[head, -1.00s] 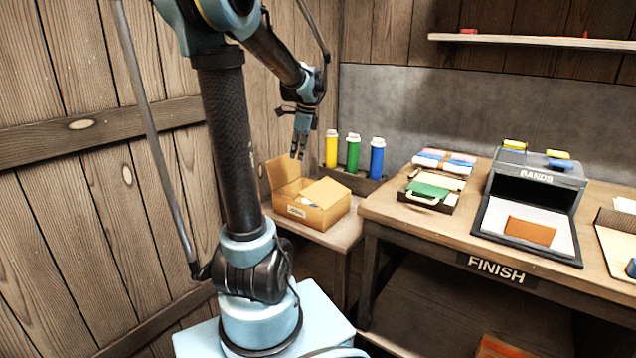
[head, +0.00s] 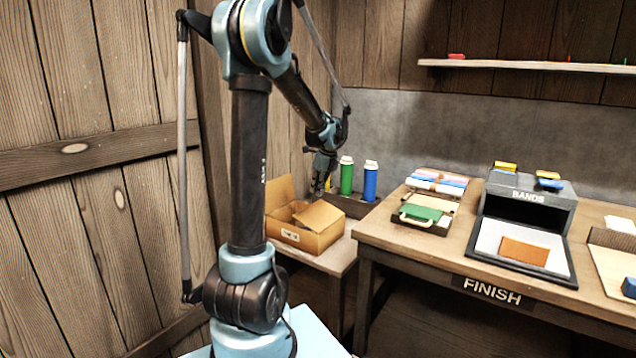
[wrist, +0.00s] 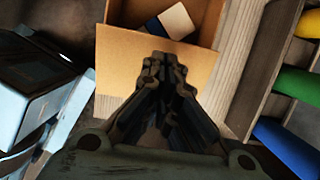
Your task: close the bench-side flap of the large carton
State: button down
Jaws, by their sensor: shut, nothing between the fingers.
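The large carton (head: 306,239) is a brown cardboard box with a small label, on a low side table left of the bench. Its far-left flap (head: 280,192) stands up. Its bench-side flap (head: 322,214) is a slanted panel on the right; in the wrist view this flap (wrist: 122,58) lies spread out beside the opening, which shows blue and white items inside. My gripper (head: 319,190) is shut and empty, just above the bench-side flap. In the wrist view its fingertips (wrist: 161,62) overlap the flap; I cannot tell whether they touch it.
A rack behind the carton holds a green bottle (head: 346,176), a blue bottle (head: 370,182) and a yellow one, partly hidden by my gripper. The bench (head: 385,236) stands close on the right, with a green-topped case (head: 421,212) and a BANDS box (head: 530,194).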

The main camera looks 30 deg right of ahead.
aim_at(313, 209)
jog(key=x, duration=0.7)
jog(key=shift+d+f, duration=0.1)
